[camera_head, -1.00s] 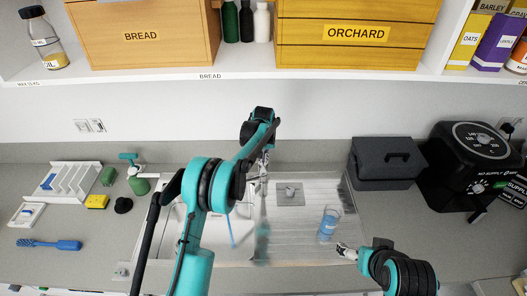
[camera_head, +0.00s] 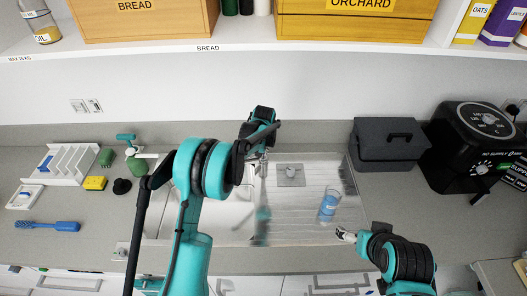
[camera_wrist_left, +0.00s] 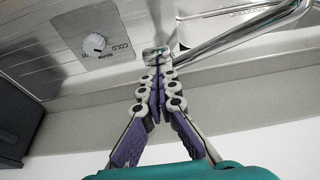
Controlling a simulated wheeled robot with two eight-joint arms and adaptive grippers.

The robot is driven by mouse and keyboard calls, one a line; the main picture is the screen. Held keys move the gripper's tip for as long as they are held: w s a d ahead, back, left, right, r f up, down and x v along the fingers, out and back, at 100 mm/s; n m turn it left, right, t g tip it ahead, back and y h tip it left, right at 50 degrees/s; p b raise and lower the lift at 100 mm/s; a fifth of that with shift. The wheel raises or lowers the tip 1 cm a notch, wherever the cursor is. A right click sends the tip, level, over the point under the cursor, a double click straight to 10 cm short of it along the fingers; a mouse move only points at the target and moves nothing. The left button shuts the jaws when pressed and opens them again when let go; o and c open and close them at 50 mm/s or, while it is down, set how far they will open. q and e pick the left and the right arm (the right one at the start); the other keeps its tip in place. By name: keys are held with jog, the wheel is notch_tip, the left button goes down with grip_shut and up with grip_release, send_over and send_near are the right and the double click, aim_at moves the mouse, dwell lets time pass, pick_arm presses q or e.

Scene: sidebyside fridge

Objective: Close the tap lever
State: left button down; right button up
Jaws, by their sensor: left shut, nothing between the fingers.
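The chrome tap shows in the left wrist view, its bent spout (camera_wrist_left: 238,45) running up to the right. A short chrome piece (camera_wrist_left: 156,54) lies right at my fingertips; I cannot tell for sure whether it is the lever. My left gripper (camera_wrist_left: 158,68) is shut with nothing between its fingers, its tips against or very close to that piece. In the head view my left gripper (camera_head: 263,160) hangs at the back of the sink, and my arm hides most of the tap. My right gripper (camera_head: 345,236) is low at the right of the sink, its jaws too small to judge.
A grey plate with a white knob (camera_head: 290,172) lies right of the tap. A blue glass (camera_head: 329,205) stands on the drainboard (camera_head: 300,228). A dark grey box (camera_head: 388,145) and a black appliance (camera_head: 475,145) stand right. A green bottle (camera_head: 137,163) stands left.

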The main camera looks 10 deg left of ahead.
pick_arm(q)
jog(key=shift+s+f, duration=0.15)
jog(key=shift+f, duration=0.2)
jog(key=shift+r, duration=0.2)
jog(key=shift+a+r, duration=0.1)
jog(key=shift+r, duration=0.25)
jog(key=r+p, duration=0.2)
jog(key=r, duration=0.1)
jog(key=shift+w+r, duration=0.15)
jog(key=shift+w, duration=0.05)
jog(key=s+v, duration=0.1)
jog(key=v, duration=0.7)
jog(key=s+r+b, duration=0.2)
jog(key=s+b, duration=0.4)
jog(key=s, duration=0.2)
jog(key=s+a+f+t+b, duration=0.1)
jog(key=s+f+b, duration=0.3)
jog(key=s, duration=0.4)
jog(key=s+a+f+m+t+b, duration=0.1)
jog(key=s+f+b, duration=0.4)
jog(key=s, duration=0.4)
jog(key=s+a+f+m+t+b, duration=0.1)
jog(key=s+f+t+b, duration=0.1)
jog(key=s+f+b, duration=0.3)
jog(key=s+f, duration=0.2)
jog(key=s, duration=0.2)
jog(key=shift+s+h, duration=0.2)
jog(key=shift+h, duration=0.1)
